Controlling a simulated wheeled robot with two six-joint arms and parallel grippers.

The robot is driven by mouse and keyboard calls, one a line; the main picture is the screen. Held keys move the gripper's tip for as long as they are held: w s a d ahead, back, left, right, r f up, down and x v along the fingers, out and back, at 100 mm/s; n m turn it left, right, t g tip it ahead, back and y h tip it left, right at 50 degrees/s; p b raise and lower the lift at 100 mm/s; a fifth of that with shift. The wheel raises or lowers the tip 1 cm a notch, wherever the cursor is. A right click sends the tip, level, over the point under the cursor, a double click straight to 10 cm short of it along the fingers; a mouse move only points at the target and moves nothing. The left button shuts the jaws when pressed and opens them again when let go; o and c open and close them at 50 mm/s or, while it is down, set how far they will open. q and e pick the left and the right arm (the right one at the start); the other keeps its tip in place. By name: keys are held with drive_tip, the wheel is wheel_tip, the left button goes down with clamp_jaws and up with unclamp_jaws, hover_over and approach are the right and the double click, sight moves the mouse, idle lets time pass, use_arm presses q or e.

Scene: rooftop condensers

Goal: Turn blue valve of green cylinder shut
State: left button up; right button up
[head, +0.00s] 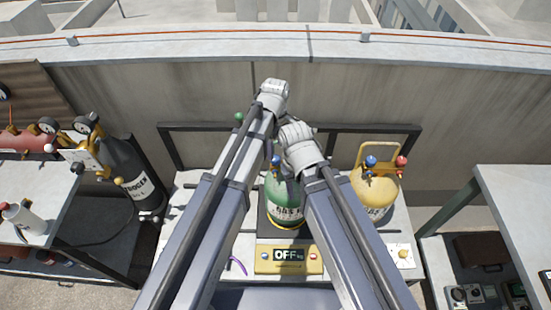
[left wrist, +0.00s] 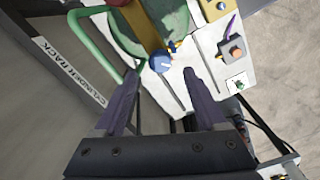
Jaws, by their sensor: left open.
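The green cylinder (head: 284,212) stands upright on a low bench between my two arms, and my arms cover much of it. Its blue valve (head: 277,160) shows as a small knob at its top. In the left wrist view the blue valve (left wrist: 160,63) sits on a brass-coloured fitting above the green cylinder (left wrist: 120,38). My left gripper (left wrist: 161,75) is open, its dark fingers on either side of the valve's line. The valve shows between and just beyond the fingertips; contact cannot be told. My right gripper is hidden behind its arm in the head view.
A yellow cylinder (head: 374,190) with blue and red knobs stands to the right. A yellow unit (head: 288,258) reading OFF is in front. A dark nitrogen cylinder (head: 125,170) stands left. A labelled rack rail (left wrist: 70,72) and a wall are close behind.

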sight(275, 158)
use_arm(q)
wheel_tip(275, 158, down, 5)
drive_tip(key=b, duration=0.4)
drive_tip(key=shift+c, duration=0.3)
clamp_jaws()
